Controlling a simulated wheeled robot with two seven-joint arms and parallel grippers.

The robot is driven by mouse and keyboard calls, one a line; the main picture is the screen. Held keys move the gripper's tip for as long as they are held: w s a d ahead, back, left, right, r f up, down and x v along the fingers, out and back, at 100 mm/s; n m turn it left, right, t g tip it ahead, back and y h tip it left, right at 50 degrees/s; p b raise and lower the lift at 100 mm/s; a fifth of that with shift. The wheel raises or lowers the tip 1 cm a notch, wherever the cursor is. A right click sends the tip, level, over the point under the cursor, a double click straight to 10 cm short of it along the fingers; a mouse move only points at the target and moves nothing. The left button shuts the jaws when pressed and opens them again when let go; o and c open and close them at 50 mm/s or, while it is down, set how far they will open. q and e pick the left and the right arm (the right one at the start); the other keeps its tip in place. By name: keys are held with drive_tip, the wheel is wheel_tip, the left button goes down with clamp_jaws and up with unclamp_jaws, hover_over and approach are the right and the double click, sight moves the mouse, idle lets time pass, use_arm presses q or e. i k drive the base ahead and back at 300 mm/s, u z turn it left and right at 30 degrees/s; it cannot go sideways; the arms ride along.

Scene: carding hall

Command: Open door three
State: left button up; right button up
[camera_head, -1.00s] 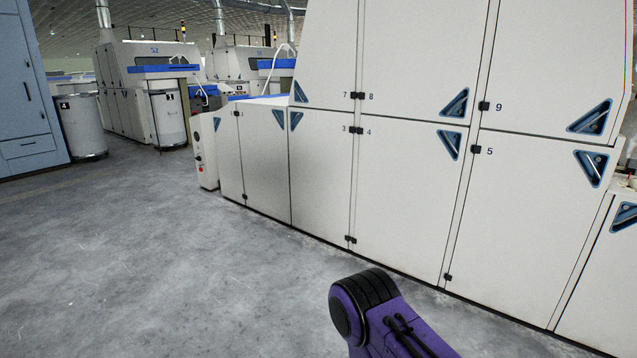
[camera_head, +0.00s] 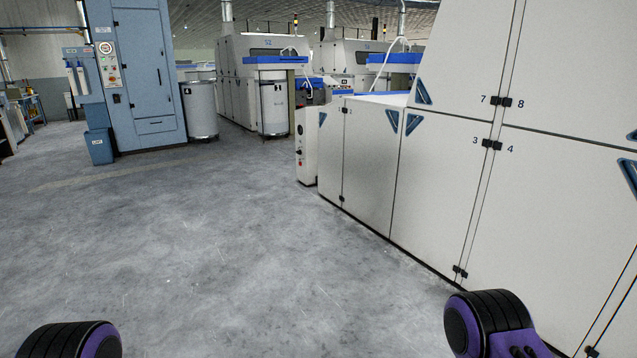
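Door three (camera_head: 437,185) is a flat cream panel low on the long machine at the right, marked "3" near its upper right corner. It looks shut, flush with the panels around it. Its blue triangular recessed handle (camera_head: 413,123) is at its upper left corner. Black hinges sit along its right edge, an upper one (camera_head: 487,143) and a lower one (camera_head: 460,271). Purple and black links of both my arms show at the bottom edge, apart from the door. Neither gripper is in view.
Door four (camera_head: 550,210) adjoins on the right. A lower cabinet (camera_head: 371,160) adjoins on the left, with a control post (camera_head: 307,150) at its end. A blue cabinet (camera_head: 148,80) and white cans (camera_head: 202,110) stand farther back. The grey floor (camera_head: 230,240) in front is clear.

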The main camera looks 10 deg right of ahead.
sight(443, 157)
drive_tip(key=z, duration=0.45)
drive_tip(key=i, duration=3)
drive_tip(key=z, duration=0.75)
drive_tip(key=i, duration=1.85)
drive_tip(key=z, duration=0.25)
